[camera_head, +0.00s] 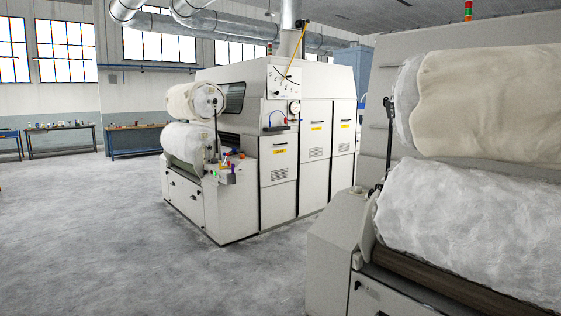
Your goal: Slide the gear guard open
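A white carding machine (315,145) stands mid-distance in the head view. Its side has several tall panels with yellow labels, among them a near panel (279,185), a middle panel (314,150) and a far panel (342,135). They all look shut. I cannot tell which part is the gear guard. A second white machine (340,250) stands close at the right, with its side facing away or cut off. Neither of my grippers is in view.
White fibre rolls (460,225) sit on the near machine. Grey floor (110,255) is open at the left and front, and a strip of floor runs between the machines. Workbenches (62,140) line the back wall.

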